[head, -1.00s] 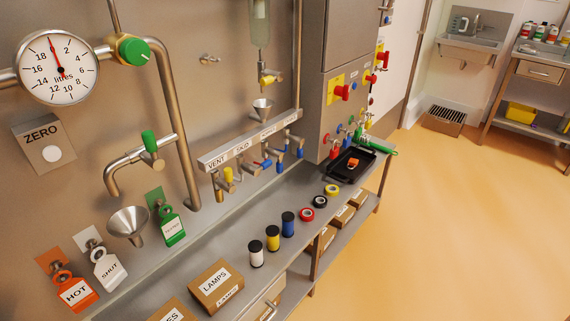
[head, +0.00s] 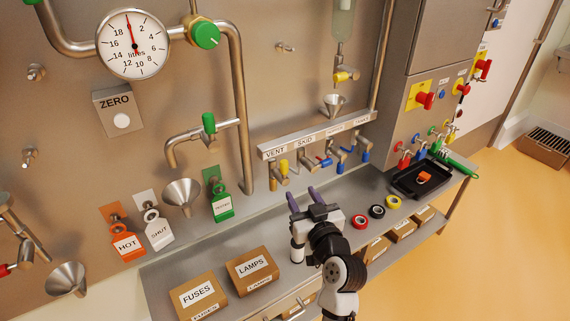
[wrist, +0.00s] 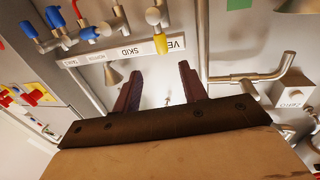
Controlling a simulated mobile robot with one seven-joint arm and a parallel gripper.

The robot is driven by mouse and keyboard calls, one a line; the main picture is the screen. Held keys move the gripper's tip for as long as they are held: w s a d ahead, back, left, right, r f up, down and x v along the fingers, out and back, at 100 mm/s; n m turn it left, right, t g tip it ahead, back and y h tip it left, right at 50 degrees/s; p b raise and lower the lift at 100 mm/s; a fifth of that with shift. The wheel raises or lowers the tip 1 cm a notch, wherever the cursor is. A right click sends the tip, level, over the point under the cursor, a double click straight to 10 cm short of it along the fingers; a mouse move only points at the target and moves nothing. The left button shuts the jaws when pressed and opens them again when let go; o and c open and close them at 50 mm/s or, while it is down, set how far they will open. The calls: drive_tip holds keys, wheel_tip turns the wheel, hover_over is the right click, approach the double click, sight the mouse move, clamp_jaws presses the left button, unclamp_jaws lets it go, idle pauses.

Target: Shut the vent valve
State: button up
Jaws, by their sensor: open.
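The vent valve (head: 279,177) sits under the VENT label (head: 275,152) at the left end of the white label rail. It has a yellow handle (head: 284,166); I cannot tell its exact angle. In the wrist view the rail appears upside down, with the valve's yellow handle (wrist: 153,15) at the top centre. My gripper (head: 303,196) is open and empty, its two dark purple fingers spread below and a little right of the valve in the head view. The fingertips, also seen in the wrist view (wrist: 160,72), are apart from the valve.
More valves with blue and red handles (head: 340,165) follow to the right on the rail. A steel funnel (head: 182,195) and hanging tags stand left. LAMPS (head: 252,268) and FUSES (head: 198,297) boxes, tape rolls and a black tray (head: 408,184) lie on the bench.

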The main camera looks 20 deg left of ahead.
sight(286, 168)
drive_tip(key=p+x, duration=0.3)
drive_tip(key=x, duration=1)
drive_tip(key=shift+a, duration=0.15)
clamp_jaws()
